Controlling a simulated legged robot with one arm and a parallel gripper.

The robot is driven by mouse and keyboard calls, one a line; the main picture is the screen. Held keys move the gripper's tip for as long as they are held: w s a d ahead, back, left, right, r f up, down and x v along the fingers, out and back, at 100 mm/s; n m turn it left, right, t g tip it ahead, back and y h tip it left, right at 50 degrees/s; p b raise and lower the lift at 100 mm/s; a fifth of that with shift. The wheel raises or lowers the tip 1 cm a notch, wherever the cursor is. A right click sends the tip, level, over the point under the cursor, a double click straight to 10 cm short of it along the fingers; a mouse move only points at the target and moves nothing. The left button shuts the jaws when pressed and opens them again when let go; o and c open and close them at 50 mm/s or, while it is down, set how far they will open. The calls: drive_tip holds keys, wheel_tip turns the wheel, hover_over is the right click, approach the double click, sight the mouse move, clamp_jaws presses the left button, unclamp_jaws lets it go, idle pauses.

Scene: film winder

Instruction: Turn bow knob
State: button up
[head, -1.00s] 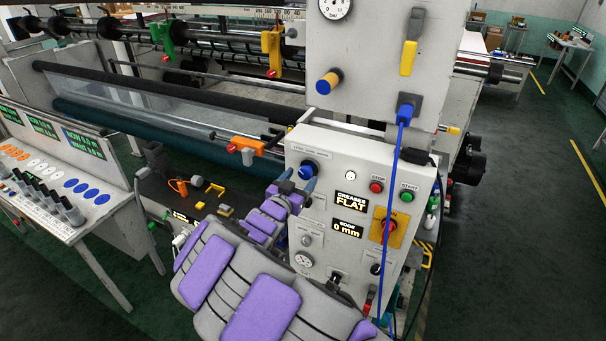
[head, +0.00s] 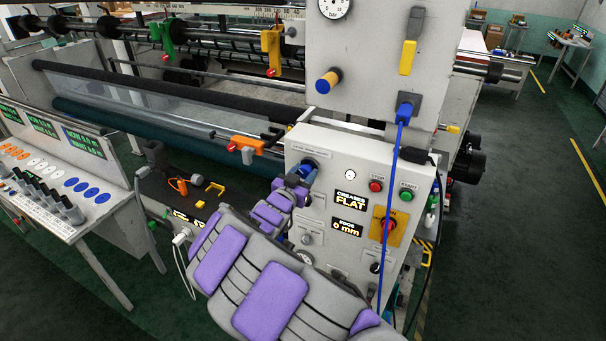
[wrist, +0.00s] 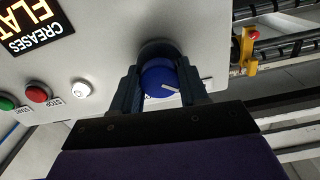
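The bow knob is a round blue knob with a white pointer mark, on the upper left of the light grey control panel. In the wrist view the knob (wrist: 160,80) sits between the two dark fingers of my gripper (wrist: 160,92). The fingers lie close along both sides of it, and I cannot tell whether they press on it. In the head view my gripper (head: 298,175) is at the panel's left edge, by the blue knob (head: 308,170), which my fingers partly cover. The display on the panel (head: 349,200) reads "CREASES FLAT".
A red stop button (head: 376,186), a green start button (head: 407,194) and a red switch on a yellow plate (head: 388,225) are on the same panel. A blue cable (head: 391,220) hangs in front of it. An orange clamp (head: 250,145) is left of the panel.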

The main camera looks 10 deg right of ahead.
drive_tip(key=c, duration=0.4)
drive_tip(key=shift+c, duration=0.2)
drive_tip(key=shift+m+b, duration=0.6)
drive_tip(key=shift+b, duration=0.55)
drive_tip(key=o, duration=1.1)
drive_tip(key=shift+w+a, duration=0.1)
drive_tip(key=shift+a, duration=0.05)
drive_tip(key=shift+c, duration=0.2)
drive_tip(key=v, duration=1.7)
drive_tip(key=shift+a+b, duration=0.2)
drive_tip(key=shift+b, duration=0.25)
